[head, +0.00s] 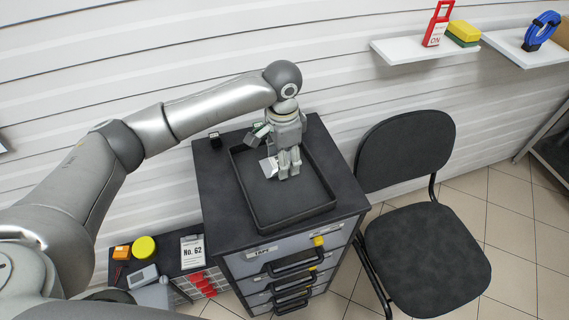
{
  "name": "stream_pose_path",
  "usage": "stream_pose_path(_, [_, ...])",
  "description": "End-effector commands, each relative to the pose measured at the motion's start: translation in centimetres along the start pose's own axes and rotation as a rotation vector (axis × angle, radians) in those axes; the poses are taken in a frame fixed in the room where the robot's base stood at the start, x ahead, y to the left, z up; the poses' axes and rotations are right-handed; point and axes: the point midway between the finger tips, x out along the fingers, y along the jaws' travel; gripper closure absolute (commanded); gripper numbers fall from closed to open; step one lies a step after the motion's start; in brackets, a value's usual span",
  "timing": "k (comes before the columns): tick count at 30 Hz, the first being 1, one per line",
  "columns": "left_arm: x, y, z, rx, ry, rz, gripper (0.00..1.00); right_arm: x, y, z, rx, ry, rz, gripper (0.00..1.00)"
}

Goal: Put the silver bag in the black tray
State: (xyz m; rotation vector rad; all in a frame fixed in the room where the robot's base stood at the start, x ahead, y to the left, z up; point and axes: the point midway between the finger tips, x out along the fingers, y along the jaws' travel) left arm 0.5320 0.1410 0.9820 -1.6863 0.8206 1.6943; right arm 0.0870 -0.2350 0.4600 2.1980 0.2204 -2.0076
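The black tray (262,214) lies on top of a dark drawer cabinet in the head view. A small silver-white piece (268,167), which looks like the silver bag, shows inside the tray near its back left. My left gripper (289,172) points down over the back part of the tray, just right of this piece. Its fingers look close together and partly hide what is beside and behind them. I cannot tell whether they touch or hold the bag. My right gripper is not in view.
A small black item (215,140) stands on the cabinet top (222,205), left of the tray. A black chair (425,255) stands to the right. A low shelf at lower left holds a yellow round item (144,247) and a clipboard (193,252). The tray's front half is empty.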

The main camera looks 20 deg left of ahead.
Motion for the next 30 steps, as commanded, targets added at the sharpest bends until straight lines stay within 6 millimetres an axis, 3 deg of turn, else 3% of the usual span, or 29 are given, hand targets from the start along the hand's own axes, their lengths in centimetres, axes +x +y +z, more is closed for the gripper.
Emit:
stream_pose_path(10, [3.4,-0.3,-0.4,0.001,-0.003,-0.001,0.72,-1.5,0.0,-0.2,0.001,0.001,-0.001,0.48])
stream_pose_path(22, [4.1,-0.3,-0.5,0.000,-0.001,-0.001,0.72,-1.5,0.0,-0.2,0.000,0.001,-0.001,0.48])
stream_pose_path(23, [4.0,-0.4,-0.5,0.000,0.000,-0.002,0.46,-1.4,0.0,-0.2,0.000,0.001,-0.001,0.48])
stream_pose_path(27, [4.0,-0.3,-0.5,0.001,0.000,-0.002,0.28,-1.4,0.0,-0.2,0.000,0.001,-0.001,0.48])
stream_pose_path(30, [4.0,-0.3,-0.5,0.000,0.000,-0.002,0.28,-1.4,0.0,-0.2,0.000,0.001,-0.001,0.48])
